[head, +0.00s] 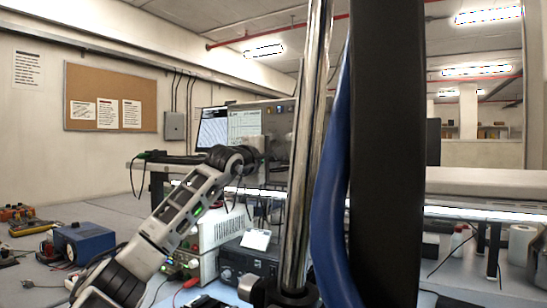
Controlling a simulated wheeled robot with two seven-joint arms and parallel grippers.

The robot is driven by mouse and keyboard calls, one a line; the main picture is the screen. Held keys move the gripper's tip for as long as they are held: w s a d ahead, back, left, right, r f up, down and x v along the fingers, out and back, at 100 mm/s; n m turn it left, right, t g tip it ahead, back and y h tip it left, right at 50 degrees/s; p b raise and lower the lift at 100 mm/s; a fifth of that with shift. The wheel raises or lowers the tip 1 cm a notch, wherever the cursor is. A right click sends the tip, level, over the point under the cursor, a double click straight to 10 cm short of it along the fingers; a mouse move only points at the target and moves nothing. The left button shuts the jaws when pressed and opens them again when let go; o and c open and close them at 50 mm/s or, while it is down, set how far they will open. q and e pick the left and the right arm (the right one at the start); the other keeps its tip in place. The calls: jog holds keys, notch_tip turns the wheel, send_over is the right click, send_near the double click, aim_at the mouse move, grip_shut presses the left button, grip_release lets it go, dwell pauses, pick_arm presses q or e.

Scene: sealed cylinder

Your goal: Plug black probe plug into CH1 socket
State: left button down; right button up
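My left arm rises from the lower left, and its wrist end with the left gripper (257,149) is in front of a grey instrument with a lit screen (246,122). The fingers are too small and overlapped to tell open from shut. I cannot pick out a black probe plug or read a CH1 label. Black leads (137,178) hang from the left end of the raised shelf. The instrument's right side is hidden by upright parts close to the camera. My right gripper is not in view.
Below the shelf are a white bench unit (222,232) and a black box (240,262) with knobs. A blue box (84,243) and tools (18,215) lie on the left bench. Upright parts block the middle.

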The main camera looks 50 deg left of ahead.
pick_arm(q)
jog(key=shift+p, duration=0.35)
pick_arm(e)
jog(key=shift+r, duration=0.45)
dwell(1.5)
pick_arm(q)
jog(key=shift+w+a+p, duration=0.2)
jog(key=shift+w+p, duration=0.4)
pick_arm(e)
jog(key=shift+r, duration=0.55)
